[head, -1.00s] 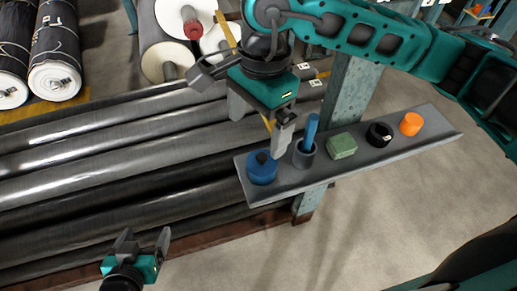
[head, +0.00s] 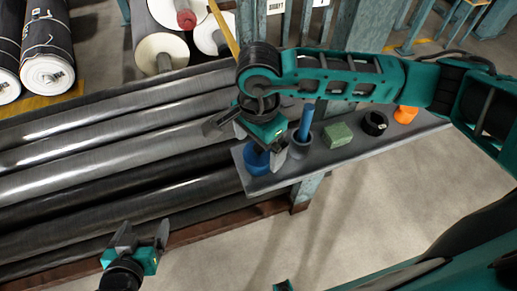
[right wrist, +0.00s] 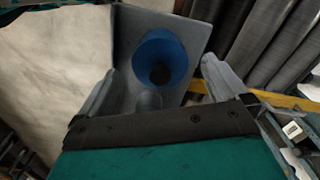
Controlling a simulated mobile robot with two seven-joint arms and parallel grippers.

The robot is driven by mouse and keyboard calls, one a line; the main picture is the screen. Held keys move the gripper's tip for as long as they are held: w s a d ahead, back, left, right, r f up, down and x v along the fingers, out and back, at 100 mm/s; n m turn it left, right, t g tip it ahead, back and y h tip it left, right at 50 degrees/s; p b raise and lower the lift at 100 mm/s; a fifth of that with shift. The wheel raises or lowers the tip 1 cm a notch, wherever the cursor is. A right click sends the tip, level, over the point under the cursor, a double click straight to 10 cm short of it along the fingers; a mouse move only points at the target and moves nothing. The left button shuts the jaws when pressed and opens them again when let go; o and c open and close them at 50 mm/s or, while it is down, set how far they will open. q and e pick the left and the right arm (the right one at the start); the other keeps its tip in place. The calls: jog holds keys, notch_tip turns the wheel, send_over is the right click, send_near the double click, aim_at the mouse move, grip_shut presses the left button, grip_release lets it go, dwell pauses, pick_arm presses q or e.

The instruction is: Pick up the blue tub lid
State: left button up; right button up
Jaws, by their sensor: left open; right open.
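The blue tub (head: 256,165) stands at the left end of the grey shelf board (head: 330,160). Its blue lid carries a dark knob. In the right wrist view the round blue lid (right wrist: 160,48) and its knob lie between and beyond my spread fingers. My right gripper (head: 262,146) is open above the tub in the head view and hides much of the lid. It also shows in the right wrist view (right wrist: 158,70). Contact with the lid cannot be told. My left gripper (head: 142,236) is open and empty at the lower left, away from the shelf.
On the board, right of the tub, stand a grey cup (head: 300,147) with a blue rod, a green block (head: 337,135), a black ring (head: 374,123) and an orange piece (head: 405,114). Long grey rolls (head: 110,140) lie left. A post (head: 306,192) supports the board.

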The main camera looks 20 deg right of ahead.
jog(key=shift+f, duration=0.5)
jog(key=c, duration=1.1)
jog(key=shift+r, duration=0.2)
